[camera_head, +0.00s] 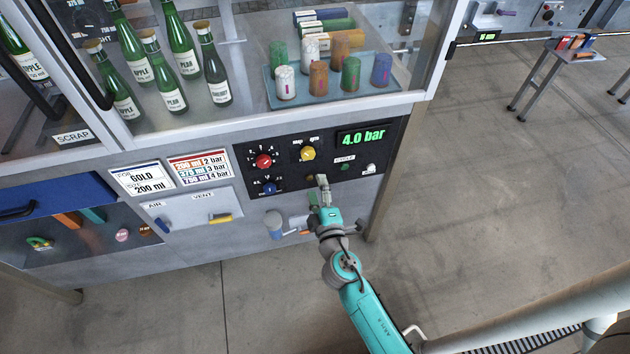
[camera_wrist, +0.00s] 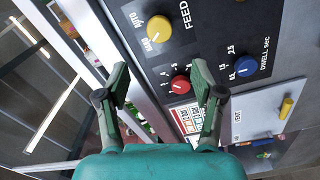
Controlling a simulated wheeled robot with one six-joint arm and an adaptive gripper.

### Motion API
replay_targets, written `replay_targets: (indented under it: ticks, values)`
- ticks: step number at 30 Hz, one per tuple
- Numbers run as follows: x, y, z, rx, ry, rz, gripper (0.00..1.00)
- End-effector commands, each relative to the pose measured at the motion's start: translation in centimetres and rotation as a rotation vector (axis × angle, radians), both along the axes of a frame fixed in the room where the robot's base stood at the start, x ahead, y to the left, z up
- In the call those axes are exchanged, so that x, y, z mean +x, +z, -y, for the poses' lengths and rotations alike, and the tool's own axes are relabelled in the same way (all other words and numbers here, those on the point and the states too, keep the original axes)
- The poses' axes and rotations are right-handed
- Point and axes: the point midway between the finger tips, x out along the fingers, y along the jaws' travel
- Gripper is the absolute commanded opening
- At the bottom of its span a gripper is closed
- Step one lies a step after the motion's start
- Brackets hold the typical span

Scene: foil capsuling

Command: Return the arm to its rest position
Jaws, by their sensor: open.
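My turquoise arm (camera_head: 365,312) reaches up from the bottom of the head view to the front of the machine. My gripper (camera_head: 321,188) is in front of the lower edge of the black control panel (camera_head: 285,176). In the wrist view my gripper (camera_wrist: 160,85) has its two fingers spread, with nothing between them. Beyond the fingers are a yellow FEED knob (camera_wrist: 153,27), a red knob (camera_wrist: 180,84) and a blue DWELL knob (camera_wrist: 245,65). The fingers look apart from the panel, though the exact gap is hard to tell.
The display (camera_head: 363,137) reads 4.0 bar. Green bottles (camera_head: 183,55) and a blue tray (camera_head: 400,88) of coloured capsules are behind the machine's frame. An air valve panel (camera_head: 195,215) with a yellow handle is left of my gripper. Open floor (camera_head: 500,200) lies to the right.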

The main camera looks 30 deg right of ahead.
Motion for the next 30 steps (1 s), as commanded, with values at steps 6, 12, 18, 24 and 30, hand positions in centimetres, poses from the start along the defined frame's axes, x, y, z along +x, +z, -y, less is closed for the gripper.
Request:
replay_targets:
  ticks: [6,12,18,24,30]
  values:
    - [-0.1,0.0,0.0,0.0,0.0,0.001,0.67]
    - [-0.1,0.0,0.0,0.0,0.0,0.0,0.67]
    - [-0.3,-0.1,-0.1,0.005,0.002,-0.001,0.67]
    - [-4.2,-2.1,-1.3,0.104,0.044,-0.032,0.67]
    - [-11.7,-4.0,-3.7,0.308,0.113,-0.071,0.67]
